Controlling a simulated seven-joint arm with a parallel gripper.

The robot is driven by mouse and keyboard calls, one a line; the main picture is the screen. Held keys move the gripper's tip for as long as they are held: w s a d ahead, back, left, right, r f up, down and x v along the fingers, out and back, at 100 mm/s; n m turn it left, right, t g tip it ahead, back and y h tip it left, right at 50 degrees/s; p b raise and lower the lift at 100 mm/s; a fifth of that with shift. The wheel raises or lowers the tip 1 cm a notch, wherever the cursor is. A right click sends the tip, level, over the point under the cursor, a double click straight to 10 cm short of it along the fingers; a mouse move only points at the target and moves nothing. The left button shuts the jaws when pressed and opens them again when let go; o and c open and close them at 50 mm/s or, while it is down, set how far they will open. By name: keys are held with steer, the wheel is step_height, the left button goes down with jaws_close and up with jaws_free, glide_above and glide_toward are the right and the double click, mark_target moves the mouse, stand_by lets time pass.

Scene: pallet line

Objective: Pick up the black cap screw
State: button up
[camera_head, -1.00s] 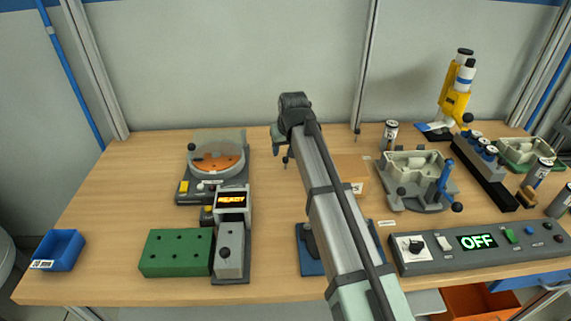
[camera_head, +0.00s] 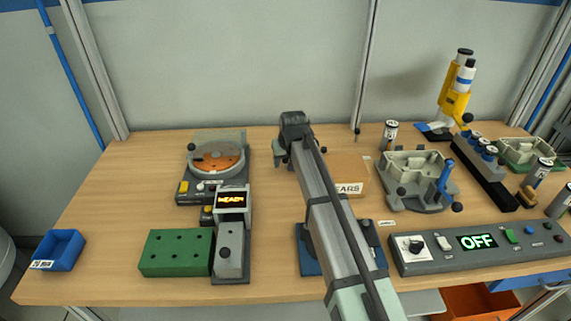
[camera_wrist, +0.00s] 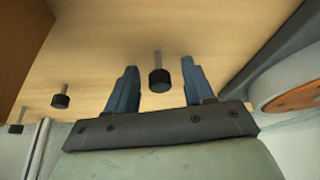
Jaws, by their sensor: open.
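A black cap screw (camera_wrist: 159,80) shows in the wrist view, with a round black head and a thin pale shank. My gripper (camera_wrist: 155,88) is open, its two blue fingers on either side of the screw's head with a gap on each side. Two more black-headed screws, one nearer (camera_wrist: 60,97) and one at the edge (camera_wrist: 16,128), are to the left in the wrist view. One such screw (camera_head: 358,132) stands head up at the back in the head view. My gripper (camera_head: 284,162) is partly hidden by my arm there, and the screw between its fingers cannot be made out.
A brown gears box (camera_head: 347,172) stands right of my gripper; its side also shows in the wrist view (camera_wrist: 18,45). A device with an orange disc (camera_head: 217,160) is to the left, also in the wrist view (camera_wrist: 295,98). A grey fixture (camera_head: 415,168) stands farther right.

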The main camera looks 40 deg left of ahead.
steer(key=shift+c, duration=0.3)
jaws_close()
steer(key=shift+r, duration=0.1)
